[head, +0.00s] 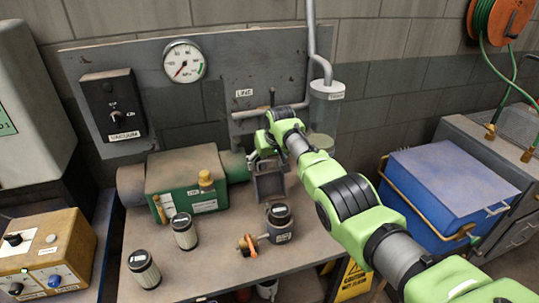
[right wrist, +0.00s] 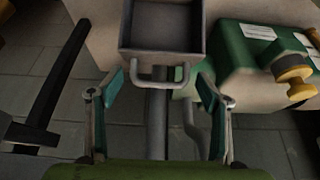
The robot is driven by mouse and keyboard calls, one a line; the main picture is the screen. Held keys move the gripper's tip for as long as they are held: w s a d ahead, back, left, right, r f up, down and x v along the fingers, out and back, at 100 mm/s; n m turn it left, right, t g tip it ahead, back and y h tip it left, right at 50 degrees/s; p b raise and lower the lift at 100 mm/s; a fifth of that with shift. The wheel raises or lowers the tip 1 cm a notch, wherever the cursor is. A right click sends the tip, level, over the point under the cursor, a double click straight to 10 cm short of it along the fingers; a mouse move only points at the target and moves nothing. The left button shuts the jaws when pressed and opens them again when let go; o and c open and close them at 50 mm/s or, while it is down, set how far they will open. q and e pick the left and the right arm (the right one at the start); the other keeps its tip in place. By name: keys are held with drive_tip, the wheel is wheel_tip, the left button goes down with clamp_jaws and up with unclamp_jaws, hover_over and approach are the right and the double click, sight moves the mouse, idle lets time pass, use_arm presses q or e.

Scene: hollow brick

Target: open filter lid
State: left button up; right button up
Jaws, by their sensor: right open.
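A grey square box-like piece (head: 270,183), which looks like the filter housing or its lid, is at the back of the bench, right of the green pump (head: 186,178). In the right wrist view its raised rim (right wrist: 162,54) and a U-shaped handle (right wrist: 160,87) show at the top middle. My right gripper (right wrist: 157,80) is open, its fingers on either side of the handle with gaps. In the head view my right gripper (head: 262,155) is small and partly hidden by its own arm, just above the grey piece. My left gripper is not in view.
On the bench stand several dark-capped jars (head: 184,231) and an orange-handled valve (head: 248,245). A grey pipe (head: 312,40) leads to a labelled trap (head: 326,91) behind my right arm. A blue case (head: 450,185) is on the right.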

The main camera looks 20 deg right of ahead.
drive_tip(key=v, duration=1.1)
drive_tip(key=shift+s+r, duration=0.25)
drive_tip(key=shift+r, duration=0.05)
